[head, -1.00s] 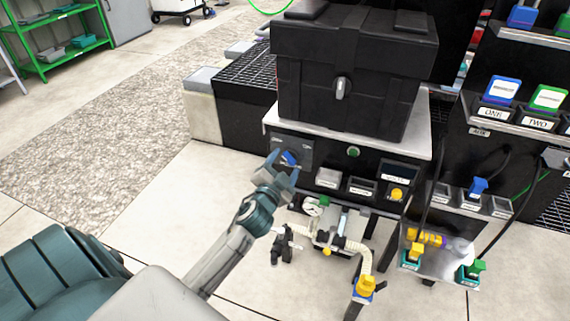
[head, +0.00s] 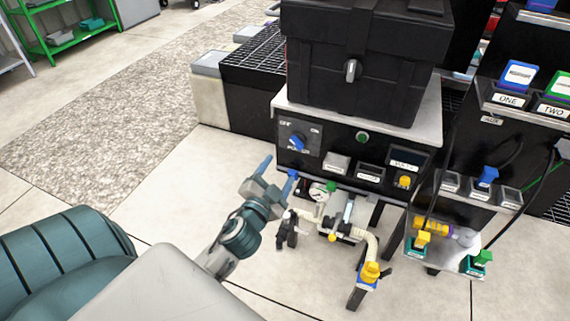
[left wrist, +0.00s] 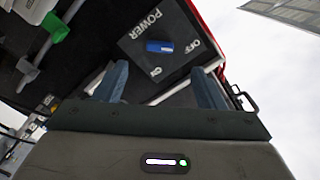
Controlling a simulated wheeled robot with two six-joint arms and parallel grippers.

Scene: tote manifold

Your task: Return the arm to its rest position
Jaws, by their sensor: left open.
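My left gripper (head: 279,178) is open and empty in the head view, in front of and a little below the power panel. Its two blue fingers stand apart and clear of the panel. The panel carries a blue power knob (head: 297,142) between the OFF and ON marks. In the left wrist view the open fingers (left wrist: 160,85) frame the power plate, with the blue knob (left wrist: 160,46) beyond them and not touched. My right gripper is not in view.
A black tote (head: 365,65) stands on the bench (head: 430,125) above the panel. Hoses and a yellow-handled valve (head: 370,271) hang below it. A rack (head: 465,205) with cables and coloured plugs stands at right. The floor (head: 165,190) at left is clear.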

